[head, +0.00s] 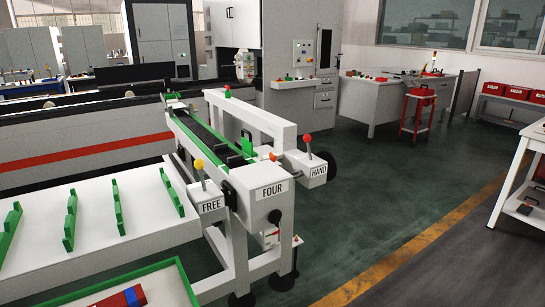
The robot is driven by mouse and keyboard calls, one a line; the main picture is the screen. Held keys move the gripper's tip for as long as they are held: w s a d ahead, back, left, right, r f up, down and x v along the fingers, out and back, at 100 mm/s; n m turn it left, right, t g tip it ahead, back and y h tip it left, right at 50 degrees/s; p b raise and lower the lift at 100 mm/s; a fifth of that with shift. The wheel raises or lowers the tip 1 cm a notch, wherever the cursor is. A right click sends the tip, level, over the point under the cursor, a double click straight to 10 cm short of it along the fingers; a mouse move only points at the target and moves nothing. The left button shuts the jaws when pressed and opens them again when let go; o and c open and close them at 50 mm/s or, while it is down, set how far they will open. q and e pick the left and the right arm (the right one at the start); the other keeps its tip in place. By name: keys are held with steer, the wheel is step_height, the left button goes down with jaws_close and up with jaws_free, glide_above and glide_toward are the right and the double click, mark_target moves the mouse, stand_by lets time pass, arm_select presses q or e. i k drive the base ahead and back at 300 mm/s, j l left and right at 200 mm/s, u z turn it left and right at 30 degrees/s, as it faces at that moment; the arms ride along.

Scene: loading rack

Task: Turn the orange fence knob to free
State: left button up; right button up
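A small orange knob (273,157) shows at the near end of the white loading rack (262,122), between the FOUR plate (271,190) and the HAND box (312,171). It is too small here to tell which way it is turned. A yellow ball lever (198,164) stands on the box labelled FREE (211,205). A red ball lever (308,139) stands on the HAND box. A black round knob (275,216) is on the rack's end face. Neither of my grippers is in view.
A white table with green rests (120,209) adjoins the rack at left. The green floor right of the rack is clear.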

mark_target(272, 157)
steer(key=l, duration=1.15)
steer(key=i+l, duration=0.2)
steer(key=l, duration=0.15)
steer(key=i+l+u, duration=0.15)
steer(key=l, duration=0.25)
steer(key=i+l, duration=0.3)
steer(key=l+u, duration=0.05)
steer(key=l, duration=0.05)
